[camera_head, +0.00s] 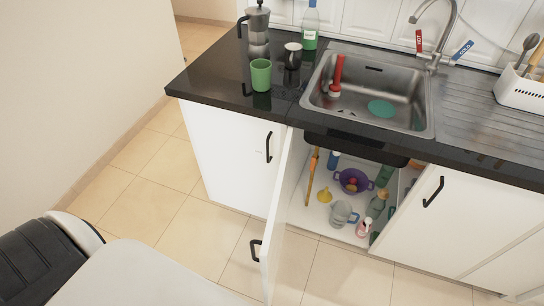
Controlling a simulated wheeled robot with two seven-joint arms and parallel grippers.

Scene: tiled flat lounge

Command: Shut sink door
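The white sink door (281,215) stands wide open below the sink (371,92). It is hinged at its left side and swings out toward me, with a black handle (255,250) near its free edge. The open cabinet (330,221) shows a purple colander, a grey jug, a yellow funnel and several bottles inside. Neither of my grippers is in view. A grey and white part at the lower left looks like my own body.
The black counter (215,78) holds a moka pot (258,32), a green cup (261,75) and a green bottle (310,26). Closed white doors flank the opening. The tiled floor (178,215) left of the open door is clear.

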